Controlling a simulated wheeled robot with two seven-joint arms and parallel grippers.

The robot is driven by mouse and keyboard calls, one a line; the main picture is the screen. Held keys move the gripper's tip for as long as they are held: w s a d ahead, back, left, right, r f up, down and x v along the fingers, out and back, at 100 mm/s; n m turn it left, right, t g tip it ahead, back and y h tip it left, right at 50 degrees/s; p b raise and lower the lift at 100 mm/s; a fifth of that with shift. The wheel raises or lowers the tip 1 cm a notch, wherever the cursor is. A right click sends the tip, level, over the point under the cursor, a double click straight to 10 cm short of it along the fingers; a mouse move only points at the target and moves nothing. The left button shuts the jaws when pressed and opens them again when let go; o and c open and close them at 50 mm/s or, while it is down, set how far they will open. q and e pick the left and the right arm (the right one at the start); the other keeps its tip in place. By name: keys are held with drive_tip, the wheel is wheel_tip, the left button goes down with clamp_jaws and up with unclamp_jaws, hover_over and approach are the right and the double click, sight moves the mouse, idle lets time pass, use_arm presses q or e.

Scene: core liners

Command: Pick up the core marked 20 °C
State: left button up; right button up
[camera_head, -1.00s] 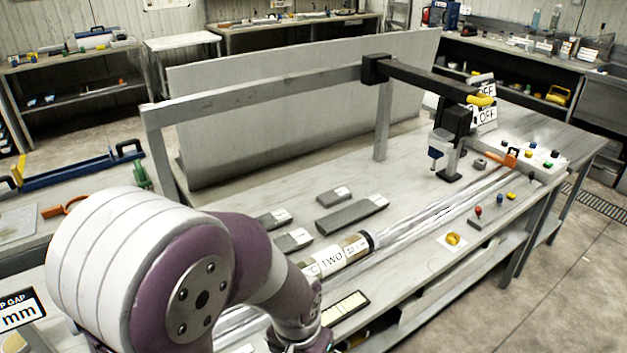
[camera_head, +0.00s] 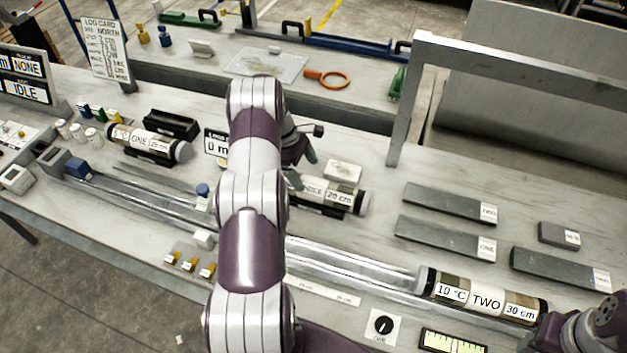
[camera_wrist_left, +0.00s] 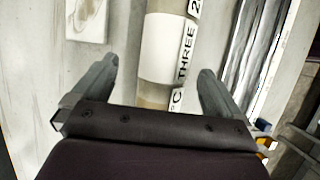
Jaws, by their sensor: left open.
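Three striped cores lie on the bench in the head view. Core TWO (camera_head: 484,298) reads 10 °C and lies on the rails at lower right. Core ONE (camera_head: 148,141) lies in a cradle at left; its temperature is not clearly legible. Core THREE (camera_head: 335,193) lies in a cradle at centre, partly hidden by my left arm, its temperature hidden. I cannot read 20 °C on any core. My left gripper (camera_head: 305,160) is open above core THREE. In the left wrist view, core THREE (camera_wrist_left: 163,50) shows between the open fingers (camera_wrist_left: 157,85). Part of my right arm is at lower right.
Metal rails (camera_head: 350,262) run along the bench front. Flat grey blocks (camera_head: 445,240) lie at right. A pale block (camera_head: 343,170) sits just behind core THREE. A black empty cradle (camera_head: 171,124) is behind core ONE. A metal frame post (camera_head: 408,110) stands behind.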

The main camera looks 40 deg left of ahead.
sight(306, 180)
use_arm(q)
drive_tip(key=f+b, duration=0.1)
drive_tip(key=s+f+b, duration=0.1)
drive_tip(key=b, duration=0.1)
drive_tip(key=shift+d, duration=0.35)
drive_tip(key=shift+b+x, duration=0.8)
drive_tip(key=shift+x, duration=0.05)
drive_tip(key=f, duration=0.1)
drive_tip(key=d+f+p, duration=0.1)
drive_tip(key=w+f+p, duration=0.1)
drive_tip(key=shift+w+d, duration=0.1)
drive_tip(key=shift+d, duration=0.2)
drive_tip(key=shift+s+d, duration=0.1)
drive_tip(key=shift+s, duration=0.15)
drive_tip(key=shift+w+f, duration=0.15)
drive_tip(key=c, duration=1)
clamp_jaws()
use_arm(e)
drive_tip(key=f, duration=0.3)
drive_tip(key=shift+s+d+f, duration=0.1)
drive_tip(key=shift+s+d, duration=0.1)
drive_tip(key=shift+s, duration=0.2)
